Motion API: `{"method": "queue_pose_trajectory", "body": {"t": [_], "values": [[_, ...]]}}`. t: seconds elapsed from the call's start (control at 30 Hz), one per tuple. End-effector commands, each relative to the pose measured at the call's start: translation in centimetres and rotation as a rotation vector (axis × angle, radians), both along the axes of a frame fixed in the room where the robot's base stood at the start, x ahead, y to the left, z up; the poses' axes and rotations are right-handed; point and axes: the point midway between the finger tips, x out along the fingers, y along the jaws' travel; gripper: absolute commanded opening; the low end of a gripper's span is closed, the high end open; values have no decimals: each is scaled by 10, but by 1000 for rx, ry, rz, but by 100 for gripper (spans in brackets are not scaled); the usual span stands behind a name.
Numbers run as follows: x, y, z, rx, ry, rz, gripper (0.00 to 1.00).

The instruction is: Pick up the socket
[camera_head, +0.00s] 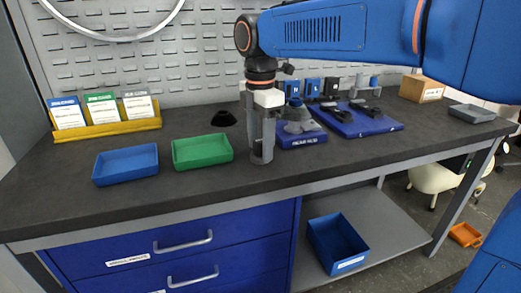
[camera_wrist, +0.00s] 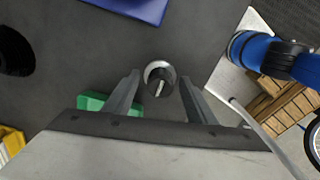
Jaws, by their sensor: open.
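The socket (camera_wrist: 158,77), a small round metal piece with a dark centre, stands on the dark bench top in the wrist view. It lies between and just beyond the two fingertips of my gripper (camera_wrist: 157,88). The fingers are apart, with a visible gap on each side of the socket. In the head view my gripper (camera_head: 262,150) points straight down at the bench, right of the green tray. The fingers largely hide the socket there, and I cannot tell how far down they reach around it.
A green tray (camera_head: 203,151) and a blue tray (camera_head: 126,164) sit to the left. A blue holder (camera_head: 301,139) with grey parts stands close to the right of my gripper, and a blue board (camera_head: 365,125) with tools beyond it. A black round piece (camera_head: 224,118) lies behind.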

Motion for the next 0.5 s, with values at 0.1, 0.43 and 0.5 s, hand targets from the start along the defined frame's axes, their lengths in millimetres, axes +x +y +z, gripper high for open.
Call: {"method": "queue_pose_trajectory", "body": {"t": [0.1, 0.43, 0.5], "values": [[0, 0, 0, 0, 0, 0, 37], [0, 0, 0, 0, 0, 0, 5], [0, 0, 1, 0, 0, 0, 5]]}}
